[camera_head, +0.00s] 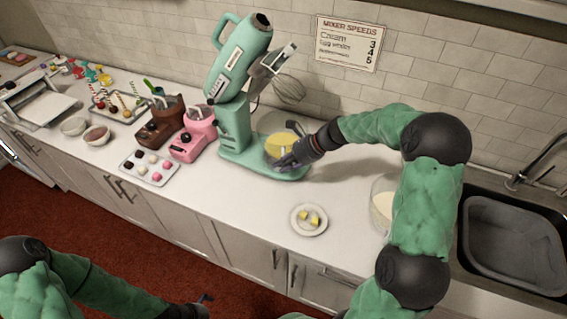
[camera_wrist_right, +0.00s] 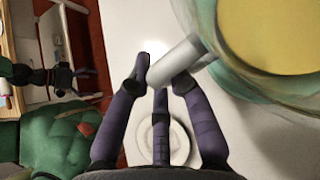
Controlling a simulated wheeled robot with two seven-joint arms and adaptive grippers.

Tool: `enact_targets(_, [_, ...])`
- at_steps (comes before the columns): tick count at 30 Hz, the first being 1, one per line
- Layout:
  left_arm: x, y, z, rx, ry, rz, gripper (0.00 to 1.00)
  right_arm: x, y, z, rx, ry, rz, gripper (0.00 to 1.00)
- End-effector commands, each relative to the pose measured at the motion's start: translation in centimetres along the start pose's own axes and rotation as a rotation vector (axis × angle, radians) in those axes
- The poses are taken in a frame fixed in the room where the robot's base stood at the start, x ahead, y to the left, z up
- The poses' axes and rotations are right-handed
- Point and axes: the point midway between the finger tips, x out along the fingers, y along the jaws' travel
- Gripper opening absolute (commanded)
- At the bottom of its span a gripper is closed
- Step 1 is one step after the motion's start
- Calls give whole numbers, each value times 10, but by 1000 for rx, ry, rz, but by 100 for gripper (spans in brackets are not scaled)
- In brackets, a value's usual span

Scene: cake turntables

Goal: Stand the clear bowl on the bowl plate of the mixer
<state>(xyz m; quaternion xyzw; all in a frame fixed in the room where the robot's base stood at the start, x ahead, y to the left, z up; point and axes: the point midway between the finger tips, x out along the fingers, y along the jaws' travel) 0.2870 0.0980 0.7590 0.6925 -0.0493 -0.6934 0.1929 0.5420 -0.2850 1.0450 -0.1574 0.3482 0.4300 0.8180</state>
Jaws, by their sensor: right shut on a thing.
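The green mixer (camera_head: 238,72) stands against the back wall with its head tilted up and its whisk (camera_head: 288,89) raised. The clear bowl (camera_head: 279,146) holds yellow contents and is over the mixer's base (camera_head: 236,156). My right gripper (camera_head: 287,161) is at the bowl's near side. In the right wrist view its fingers (camera_wrist_right: 160,80) are shut on the bowl's pale handle (camera_wrist_right: 185,58), with the bowl (camera_wrist_right: 265,45) at upper right. The bowl plate is hidden, and I cannot tell whether the bowl touches it. My left gripper (camera_head: 205,299) is low, in front of the counter; its jaws are unclear.
A small plate with yellow pieces (camera_head: 295,224) sits near the counter's front edge. Another clear bowl (camera_head: 380,188) stands behind my right arm. The sink (camera_head: 510,240) is at right.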

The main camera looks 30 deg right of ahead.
Motion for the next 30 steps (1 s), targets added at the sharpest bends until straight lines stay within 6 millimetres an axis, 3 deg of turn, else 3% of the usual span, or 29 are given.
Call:
enact_targets(21, [2, -1, 0, 0, 0, 0, 100, 4, -1, -4, -2, -1, -3, 0])
enact_targets(22, [2, -1, 0, 0, 0, 0, 100, 4, -1, -4, -3, -1, -3, 26])
enact_targets(24, [2, -1, 0, 0, 0, 0, 100, 4, -1, -4, -2, -1, -3, 46])
enact_targets(30, [2, -1, 0, 0, 0, 0, 100, 5, -1, -5, -1, 0, -1, 48])
